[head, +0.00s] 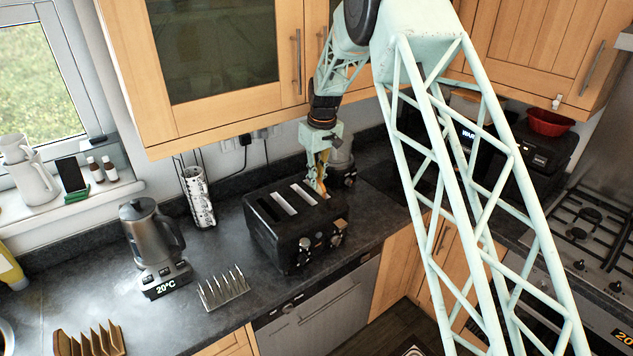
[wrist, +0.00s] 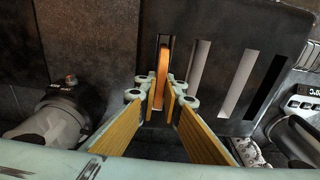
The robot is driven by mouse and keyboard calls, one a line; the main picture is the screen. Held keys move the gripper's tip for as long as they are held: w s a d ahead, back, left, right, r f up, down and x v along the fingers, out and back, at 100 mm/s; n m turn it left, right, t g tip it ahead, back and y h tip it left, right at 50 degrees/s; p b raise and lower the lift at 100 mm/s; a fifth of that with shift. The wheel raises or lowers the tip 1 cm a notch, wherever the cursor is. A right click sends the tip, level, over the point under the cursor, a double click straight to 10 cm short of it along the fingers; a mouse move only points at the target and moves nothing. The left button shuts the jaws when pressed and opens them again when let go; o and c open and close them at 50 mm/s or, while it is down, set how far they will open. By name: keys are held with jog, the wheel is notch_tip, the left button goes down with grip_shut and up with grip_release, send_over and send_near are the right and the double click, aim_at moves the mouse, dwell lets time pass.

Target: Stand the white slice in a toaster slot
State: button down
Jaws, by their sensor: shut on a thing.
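The black toaster (head: 285,250) stands on the dark counter, with several long slots in its top. My gripper (head: 320,188) points down over the slot at the toaster's right end. In the wrist view my gripper (wrist: 162,98) is shut on a thin slice (wrist: 162,70), seen edge-on with an orange-brown edge. The slice is upright and lines up with the end slot of the toaster (wrist: 240,25). Its lower part is hidden, so I cannot tell how deep it sits. Its white faces do not show. The other slots look empty.
A patterned stack of cups (head: 198,197) stands behind. Wall cabinets (head: 225,60) hang close above.

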jog(key=shift+f, duration=0.2)
jog(key=c, duration=2.8)
grip_release()
jog(key=shift+r, duration=0.15)
jog(key=r, duration=0.4)
jog(key=r+b, duration=0.1)
jog(key=r, duration=0.3)
jog(key=s+d+r, duration=0.1)
jog(key=r, duration=0.3)
jog(key=shift+s, duration=0.1)
